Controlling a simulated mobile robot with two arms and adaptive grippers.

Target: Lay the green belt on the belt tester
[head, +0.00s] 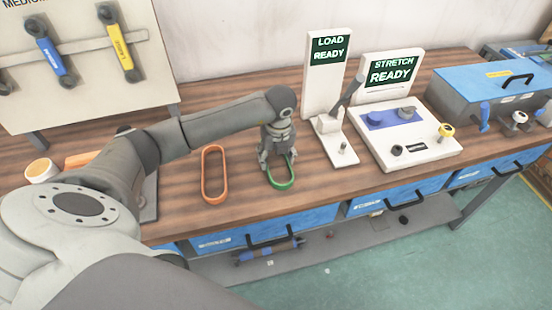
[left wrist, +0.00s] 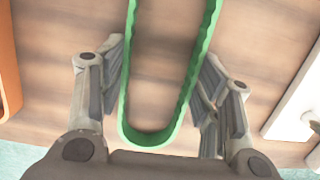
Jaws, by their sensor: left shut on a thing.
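The green belt (head: 283,187) is a long closed loop on the wooden bench, left of the machines. My left gripper (head: 277,166) is over it with its fingers pointing down. In the left wrist view, the belt (left wrist: 150,138) runs between the fingers, which close on its two long sides. The far end of the loop is cut off there. A white unit with a "STRETCH READY" screen (head: 391,72) has a blue block and a grey knob on top. A white stand with a "LOAD READY" screen (head: 329,50) has a lever. I cannot tell which is the belt tester. My right gripper is out of view.
An orange belt (head: 214,174) lies left of the green one. A tool board (head: 85,60) stands at the back left. A blue case (head: 490,88) stands at the right. Bench space between the green belt and the white stand is clear.

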